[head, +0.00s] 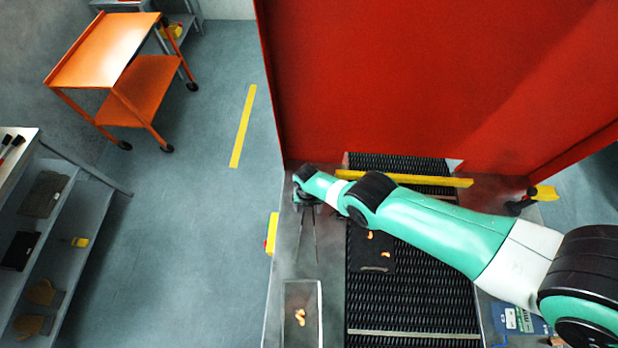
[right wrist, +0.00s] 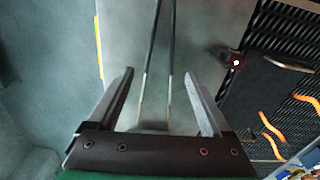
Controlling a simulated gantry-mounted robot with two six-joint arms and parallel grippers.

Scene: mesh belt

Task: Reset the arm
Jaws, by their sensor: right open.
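My right arm reaches in from the right across the mesh belt (head: 413,300) in the head view. My right gripper (right wrist: 160,75) is open and empty in the right wrist view, its two fingers wide apart. It is above the metal ledge (head: 285,270) left of the belt. A pair of thin dark tongs or rods (right wrist: 155,62) shows between and beyond the fingers, apparently lying on the ledge. They also show below my right wrist in the head view (head: 315,240). My left gripper is not in view.
A dark tray (head: 357,245) with orange curled pieces lies on the belt, partly behind my arm. Another tray (head: 289,330) holding orange pieces sits on the ledge. A red housing (head: 430,80) stands behind. An orange cart (head: 100,55) and shelves (head: 75,200) are at left.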

